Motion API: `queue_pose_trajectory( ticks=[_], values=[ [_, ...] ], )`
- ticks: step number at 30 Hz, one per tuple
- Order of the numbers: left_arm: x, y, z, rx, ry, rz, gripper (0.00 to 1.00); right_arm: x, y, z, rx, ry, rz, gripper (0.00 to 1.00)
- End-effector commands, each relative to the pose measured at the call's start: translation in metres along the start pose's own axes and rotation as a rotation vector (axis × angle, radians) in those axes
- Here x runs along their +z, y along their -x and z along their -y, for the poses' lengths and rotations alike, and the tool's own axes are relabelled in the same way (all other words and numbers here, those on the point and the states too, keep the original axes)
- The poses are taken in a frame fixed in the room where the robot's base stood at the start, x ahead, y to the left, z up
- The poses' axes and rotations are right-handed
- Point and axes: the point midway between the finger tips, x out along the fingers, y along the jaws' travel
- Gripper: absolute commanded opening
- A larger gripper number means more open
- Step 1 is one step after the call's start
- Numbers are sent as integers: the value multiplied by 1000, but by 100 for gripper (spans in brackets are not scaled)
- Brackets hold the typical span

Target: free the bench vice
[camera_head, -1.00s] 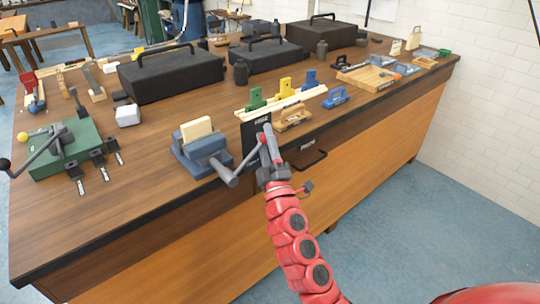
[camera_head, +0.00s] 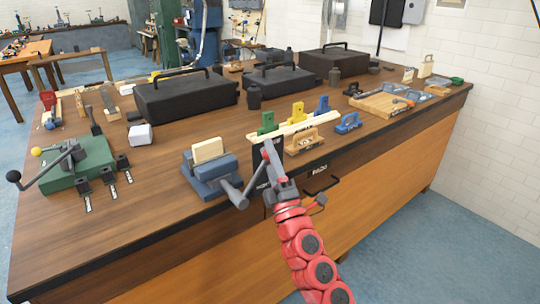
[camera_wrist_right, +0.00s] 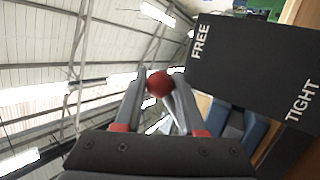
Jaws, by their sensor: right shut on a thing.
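The bench vice (camera_head: 205,180) is blue and sits at the table's front edge, with a pale wooden block (camera_head: 208,151) upright between its jaws. Its grey handle (camera_head: 252,180) slants up and right from the screw end. My right gripper (camera_head: 268,152) is at the handle's upper end. In the right wrist view the gripper (camera_wrist_right: 160,90) is shut on the handle's red ball knob (camera_wrist_right: 159,83). A black plate (camera_wrist_right: 255,75) marked FREE and TIGHT stands beside the knob; the vice (camera_wrist_right: 240,125) is partly hidden there. My left gripper is out of view.
A green fixture (camera_head: 80,165) with a black-knobbed lever stands at the left. Coloured clamps stand by a pale wooden strip (camera_head: 295,128) right of the vice. Black cases (camera_head: 185,95) fill the back. A drawer handle (camera_head: 320,185) juts from the table front.

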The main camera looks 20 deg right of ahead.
Motion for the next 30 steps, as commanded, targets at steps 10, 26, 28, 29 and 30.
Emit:
queue_pose_trajectory(
  ticks=[10, 26, 28, 29, 30],
  values=[
    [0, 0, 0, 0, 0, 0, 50, -2, 0, -1, 2, -1, -4, 69],
    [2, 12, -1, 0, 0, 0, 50, 0, 55, 4, -3, 0, 0, 69],
    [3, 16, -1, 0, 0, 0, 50, 1, 74, 4, -4, -1, 1, 69],
    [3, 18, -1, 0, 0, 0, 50, 0, 82, 4, -3, -1, 1, 69],
    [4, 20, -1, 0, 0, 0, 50, 1, 92, 3, -2, -1, 3, 69]
  ],
)
